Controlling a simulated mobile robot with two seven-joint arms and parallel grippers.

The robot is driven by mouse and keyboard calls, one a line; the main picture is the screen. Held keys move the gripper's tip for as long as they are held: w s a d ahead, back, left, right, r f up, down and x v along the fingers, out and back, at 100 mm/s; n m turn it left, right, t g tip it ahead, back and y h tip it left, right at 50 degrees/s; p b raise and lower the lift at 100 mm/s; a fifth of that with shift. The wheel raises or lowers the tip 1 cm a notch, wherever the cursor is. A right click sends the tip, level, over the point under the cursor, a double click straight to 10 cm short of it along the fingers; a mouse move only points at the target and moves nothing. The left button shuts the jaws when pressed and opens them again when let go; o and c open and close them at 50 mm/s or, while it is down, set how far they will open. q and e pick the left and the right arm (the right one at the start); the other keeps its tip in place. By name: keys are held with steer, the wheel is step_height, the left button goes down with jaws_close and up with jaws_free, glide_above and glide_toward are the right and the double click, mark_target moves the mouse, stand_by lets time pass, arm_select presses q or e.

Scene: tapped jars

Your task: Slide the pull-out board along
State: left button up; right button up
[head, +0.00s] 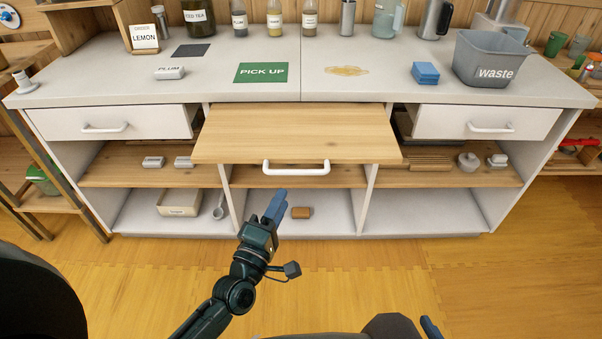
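The pull-out board (296,134) is a pale wooden panel sticking out of the counter's middle bay, just under the worktop. Its white bar handle (296,168) is on the front edge. My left gripper (278,203) is below and in front of the handle, apart from it in the picture. Its blue fingers lie side by side with no clear gap and nothing visible between them. Of my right gripper (431,327), only a blue fingertip shows at the bottom edge, far from the board; the rest is out of view.
Closed-looking white drawers (112,122) flank the board, the right drawer (487,123) with its own handle. The worktop holds a green PICK UP mat (260,73), a brown spill (346,71), a blue sponge (425,73) and a waste bin (490,62). The floor in front is clear.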

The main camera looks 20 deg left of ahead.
mark_target(297, 170)
arm_select(q)
steer(key=x, duration=0.9)
steer(key=shift+w, duration=0.3)
steer(key=shift+c, duration=0.2)
jaws_close()
